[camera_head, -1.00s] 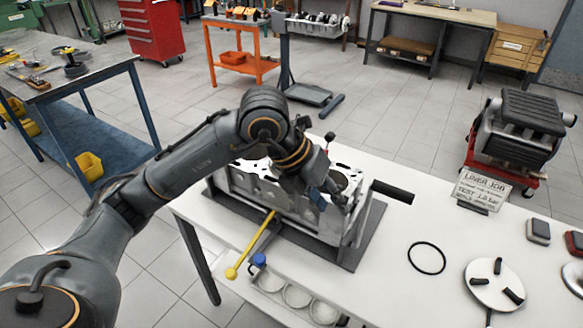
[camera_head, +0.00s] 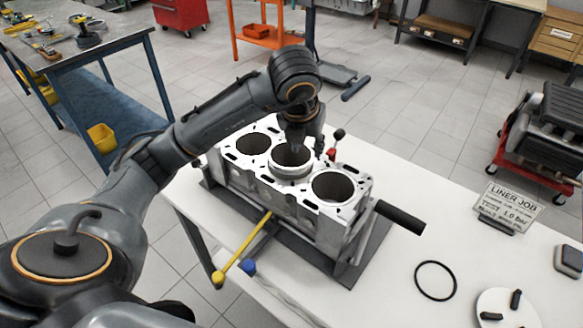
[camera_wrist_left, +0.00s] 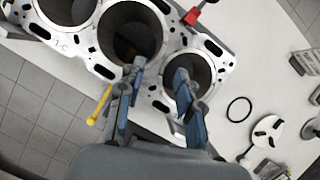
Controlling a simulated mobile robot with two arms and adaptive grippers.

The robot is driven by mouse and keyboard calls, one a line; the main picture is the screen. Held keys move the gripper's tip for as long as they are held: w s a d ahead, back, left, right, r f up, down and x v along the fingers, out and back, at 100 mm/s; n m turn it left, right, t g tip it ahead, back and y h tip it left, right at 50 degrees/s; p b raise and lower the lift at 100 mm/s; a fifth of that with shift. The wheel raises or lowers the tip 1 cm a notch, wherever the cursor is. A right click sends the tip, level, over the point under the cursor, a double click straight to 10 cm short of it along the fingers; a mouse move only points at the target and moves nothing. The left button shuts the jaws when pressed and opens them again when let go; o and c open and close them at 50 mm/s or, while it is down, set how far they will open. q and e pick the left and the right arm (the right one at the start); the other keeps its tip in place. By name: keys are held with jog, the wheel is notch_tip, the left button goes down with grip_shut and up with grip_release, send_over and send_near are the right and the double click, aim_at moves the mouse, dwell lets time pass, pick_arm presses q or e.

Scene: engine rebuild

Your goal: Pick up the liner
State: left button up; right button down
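The engine block (camera_head: 335,222) stands on a dark plate on the white table, with three round bores along its top. The liner (camera_head: 291,172) seems to be the pale raised ring around the middle bore. The middle bore's ring also shows at the top of the left wrist view (camera_wrist_left: 97,40). My left gripper (camera_head: 303,150) points down over the far right side of the middle bore and partly hides it. In the left wrist view its two blue-padded fingers (camera_wrist_left: 160,72) are spread with nothing between them. One finger overlaps the middle bore, the other the end bore. My right gripper is not seen.
A yellow-handled bar (camera_head: 240,250) and a black handle (camera_head: 401,217) stick out from the block. A black ring (camera_head: 435,281), a pale disc (camera_head: 497,315) and a sign (camera_head: 510,207) are on the table to the right.

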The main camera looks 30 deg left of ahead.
aim_at(310, 161)
pick_arm(q)
jog(key=x, duration=0.2)
jog(key=shift+w+f, duration=0.25)
jog(key=shift+f, duration=0.1)
jog(key=shift+w+a+f, duration=0.1)
jog(key=shift+w+f, duration=0.1)
jog(key=shift+f, duration=0.15)
jog(key=shift+w+f+p, duration=0.2)
jog(key=shift+f+p, duration=0.35)
jog(key=shift+p, duration=0.05)
jog(key=p+x, duration=0.1)
jog(key=x, duration=0.2)
jog(key=shift+w+f, duration=0.15)
jog(key=shift+f, duration=0.05)
jog(key=shift+w+f, duration=0.1)
jog(key=shift+f, duration=0.15)
jog(key=shift+c, duration=1.1)
grip_shut()
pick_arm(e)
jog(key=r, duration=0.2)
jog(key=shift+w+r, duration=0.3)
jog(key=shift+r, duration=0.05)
